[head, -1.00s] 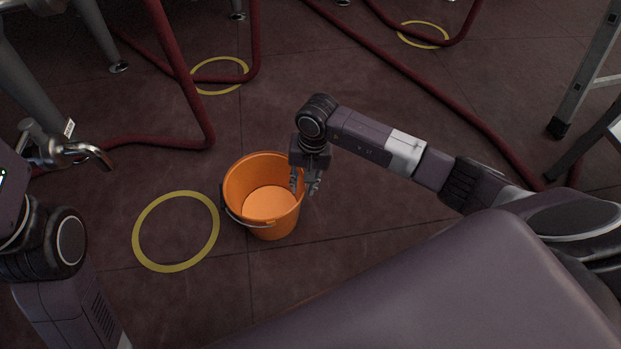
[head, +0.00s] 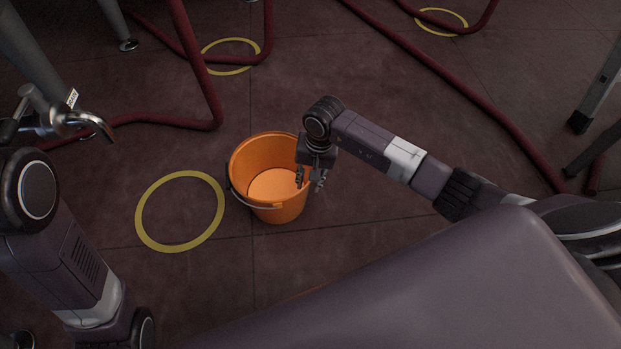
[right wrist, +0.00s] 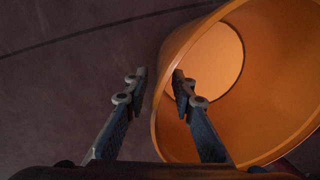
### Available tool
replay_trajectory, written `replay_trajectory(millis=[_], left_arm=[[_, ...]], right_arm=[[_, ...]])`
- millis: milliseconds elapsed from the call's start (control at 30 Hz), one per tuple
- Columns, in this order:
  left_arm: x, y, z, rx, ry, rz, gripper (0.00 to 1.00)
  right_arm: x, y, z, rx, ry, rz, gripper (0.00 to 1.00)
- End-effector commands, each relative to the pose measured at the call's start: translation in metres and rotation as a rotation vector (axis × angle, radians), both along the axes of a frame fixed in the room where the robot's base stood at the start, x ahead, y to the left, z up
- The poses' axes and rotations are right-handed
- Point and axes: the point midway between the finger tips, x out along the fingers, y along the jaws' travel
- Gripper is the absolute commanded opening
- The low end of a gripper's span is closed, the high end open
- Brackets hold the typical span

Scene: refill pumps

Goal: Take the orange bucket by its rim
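The orange bucket (head: 268,207) stands upright and empty on the dark floor, its wire handle hanging down at the front left. My right gripper (head: 310,182) points down at the bucket's right rim. In the right wrist view my right gripper (right wrist: 160,80) is open, with one finger outside the orange bucket (right wrist: 265,90) and the other over its inside, the rim running between them. I see a gap between the fingers and the wall. My left arm shows at the left of the head view; its gripper does not show.
A yellow ring (head: 180,245) is marked on the floor left of the bucket. Dark red hoses (head: 200,75) run across the floor behind. A metal tap (head: 85,122) juts in at the left. Ladder-like legs (head: 598,90) stand at the right. Floor around the bucket is clear.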

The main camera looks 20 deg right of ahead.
Motion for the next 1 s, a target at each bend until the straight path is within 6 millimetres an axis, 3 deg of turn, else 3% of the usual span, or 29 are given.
replay_trajectory(millis=[367, 600, 1000], left_arm=[[-0.003, -0.0006, 0.0013, 0.001, -0.009, 0.001, 0.4], [-0.003, -0.0008, 0.0014, 0.001, -0.009, 0.001, 0.4], [-0.0031, -0.0008, 0.0013, 0.002, -0.009, 0.0, 0.4]], right_arm=[[0.0004, 0.0008, -0.0047, 0.0, 0.0, 0.001, 0.24], [0.0003, 0.0008, -0.0047, 0.0, 0.0, 0.001, 0.0], [0.0004, 0.0006, -0.0046, 0.0, 0.0, 0.001, 0.0]])
